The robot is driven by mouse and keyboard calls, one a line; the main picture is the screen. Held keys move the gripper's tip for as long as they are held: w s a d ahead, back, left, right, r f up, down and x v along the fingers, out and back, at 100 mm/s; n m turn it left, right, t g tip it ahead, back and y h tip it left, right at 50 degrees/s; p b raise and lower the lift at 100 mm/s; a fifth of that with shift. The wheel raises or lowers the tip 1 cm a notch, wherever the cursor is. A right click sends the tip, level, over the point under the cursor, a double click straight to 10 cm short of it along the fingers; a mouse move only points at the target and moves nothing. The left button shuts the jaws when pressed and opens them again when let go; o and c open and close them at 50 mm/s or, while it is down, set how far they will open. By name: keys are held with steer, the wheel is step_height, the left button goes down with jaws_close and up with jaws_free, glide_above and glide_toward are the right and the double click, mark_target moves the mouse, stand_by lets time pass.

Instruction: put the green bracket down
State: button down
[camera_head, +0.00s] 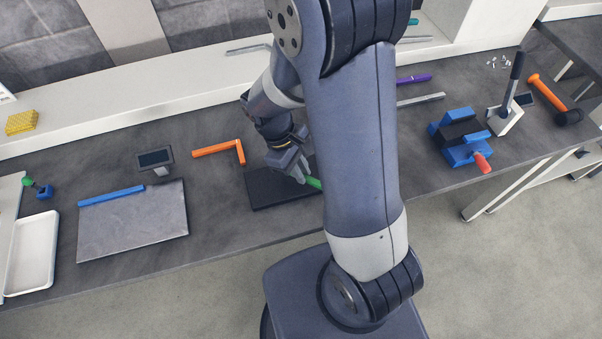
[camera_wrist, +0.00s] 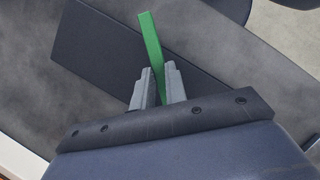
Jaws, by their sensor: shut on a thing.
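The green bracket (camera_wrist: 151,42) is held between the two grey fingers of my gripper (camera_wrist: 158,82) in the wrist view. A long green arm of it sticks out past the fingertips; another part appears between the fingers. In the head view only a short piece of the green bracket (camera_head: 314,183) shows, the rest hidden by my arm. My gripper (camera_head: 300,176) is over a dark flat mat (camera_head: 265,191) on the bench. The mat also shows in the wrist view (camera_wrist: 95,52). I cannot tell whether the bracket touches the mat.
An orange L-shaped bracket (camera_head: 217,149) lies left of the mat, near a small display (camera_head: 155,159). A metal plate with a blue bar (camera_head: 130,222) and a white tray (camera_head: 34,252) are further left. A blue vise (camera_head: 461,140) and a lever press (camera_head: 507,115) stand right.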

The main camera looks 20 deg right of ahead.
steer(key=shift+f, duration=1.35)
steer(key=shift+f, duration=0.15)
steer(key=c, duration=1.4)
jaws_free()
steer(key=shift+c, duration=0.2)
steer(key=shift+r, duration=0.25)
steer(key=b+v, duration=0.1)
steer(key=v, duration=1)
steer(key=shift+w+a+r, duration=0.15)
steer(key=shift+w+r, duration=0.05)
steer(key=shift+r, duration=0.15)
